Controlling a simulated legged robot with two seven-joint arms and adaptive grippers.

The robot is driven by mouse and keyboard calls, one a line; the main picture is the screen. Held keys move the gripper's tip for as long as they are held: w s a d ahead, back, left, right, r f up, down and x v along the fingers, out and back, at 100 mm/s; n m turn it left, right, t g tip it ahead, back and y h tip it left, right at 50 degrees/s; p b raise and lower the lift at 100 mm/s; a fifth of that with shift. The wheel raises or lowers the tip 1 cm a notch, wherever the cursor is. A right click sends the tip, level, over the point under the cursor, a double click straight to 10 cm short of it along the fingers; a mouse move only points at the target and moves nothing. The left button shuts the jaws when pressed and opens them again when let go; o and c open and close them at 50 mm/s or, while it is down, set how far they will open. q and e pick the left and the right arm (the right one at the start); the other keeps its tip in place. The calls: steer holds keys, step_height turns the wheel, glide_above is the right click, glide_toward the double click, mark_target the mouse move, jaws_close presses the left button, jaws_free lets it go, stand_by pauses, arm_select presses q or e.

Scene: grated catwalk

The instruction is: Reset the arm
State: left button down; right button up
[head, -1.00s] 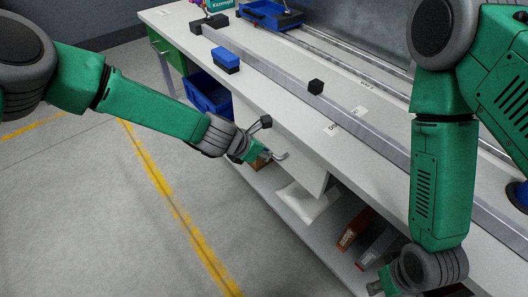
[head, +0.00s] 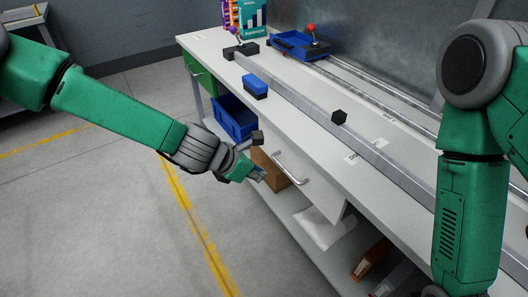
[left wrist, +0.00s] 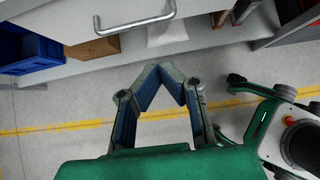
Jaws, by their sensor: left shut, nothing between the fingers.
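My left arm comes in from the left in the head view, green with grey joints. Its gripper (head: 258,157) is beside the workbench front, left of the drawer handle (head: 289,168) and apart from it. In the left wrist view the gripper (left wrist: 164,72) is shut with nothing in it, and the handle (left wrist: 135,24) lies beyond the fingers. My right arm hangs at the right of the head view; its gripper is out of the frame.
The long workbench (head: 300,118) carries a blue block (head: 255,86), a black cube (head: 339,117) and a blue tray (head: 299,46). A blue bin (head: 235,118) and a cardboard box (head: 270,169) sit beneath. Open floor (head: 100,210) lies to the left.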

arm_select(q)
steer(key=s+a+f+m+g+y, duration=0.1)
steer(key=s+a+f+m+y, duration=0.1)
steer(key=s+a+f+m, duration=0.5)
steer(key=s+a+f+m+g+y, duration=0.1)
steer(key=s+a+f+m+y, duration=0.1)
steer(key=s+a+f+m, duration=0.55)
steer(key=s+a+m+g+y, duration=0.1)
steer(key=s+a+m, duration=0.4)
steer(key=s, duration=0.3)
steer(key=s+a+m+g+y, duration=0.1)
steer(key=s+a+m, duration=0.5)
steer(key=s+a, duration=0.2)
steer(key=shift+s+r+y, duration=0.4)
steer(key=shift+s+r, duration=0.05)
steer(key=shift+s, duration=0.25)
steer(key=shift+d, duration=0.15)
